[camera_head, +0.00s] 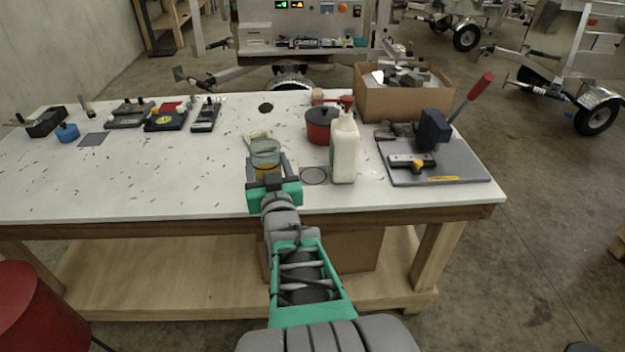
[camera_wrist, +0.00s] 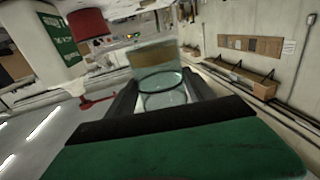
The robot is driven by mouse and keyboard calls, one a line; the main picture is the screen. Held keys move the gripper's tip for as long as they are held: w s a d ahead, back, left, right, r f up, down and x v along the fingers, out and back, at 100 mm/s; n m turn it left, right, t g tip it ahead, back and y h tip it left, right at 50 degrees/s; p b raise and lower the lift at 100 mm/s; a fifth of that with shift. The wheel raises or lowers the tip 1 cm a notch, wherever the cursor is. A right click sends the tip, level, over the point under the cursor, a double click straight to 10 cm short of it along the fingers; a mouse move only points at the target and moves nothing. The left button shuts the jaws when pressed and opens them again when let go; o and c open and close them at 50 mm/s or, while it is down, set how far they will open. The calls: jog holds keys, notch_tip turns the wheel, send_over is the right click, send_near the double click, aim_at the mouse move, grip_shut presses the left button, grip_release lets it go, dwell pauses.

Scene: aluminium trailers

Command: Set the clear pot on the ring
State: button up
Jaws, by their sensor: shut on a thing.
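The clear pot (camera_head: 265,150) is a see-through glass cup with an amber tint in its lower part. My gripper (camera_head: 267,166) is shut on it, with one finger on each side. In the wrist view the pot (camera_wrist: 158,78) sits between the dark fingers, its round rim showing. The ring (camera_head: 314,176) is a thin dark circle lying flat on the white table, empty, just right of my gripper. Whether the pot's base touches the table is hidden behind my gripper.
A cardboard box (camera_head: 403,98) and a grey board (camera_head: 440,170) with a red-handled press fill the right side.

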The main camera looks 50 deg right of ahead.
jog(key=s+d+m+g+h, duration=0.2)
jog(key=s+d+h, duration=0.1)
jog(key=s+d, duration=0.35)
jog(key=w+d+f+b, duration=0.2)
jog(key=d+f, duration=0.1)
jog(key=d, duration=0.1)
jog(key=w+d+f+b, duration=0.3)
jog(key=d, duration=0.1)
jog(key=w+d+f+b, duration=0.2)
jog(key=d+f+b, duration=0.1)
jog(key=d, duration=0.1)
jog(key=shift+w+d+f, duration=0.1)
jog(key=shift+w, duration=0.1)
jog(key=shift+w+d+f+b, duration=0.1)
jog(key=shift+d+f+b, duration=0.05)
jog(key=shift+f+b, duration=1.45)
jog(key=o, duration=1.4)
jog(key=shift+f+p, duration=0.2)
jog(key=shift+p, duration=0.15)
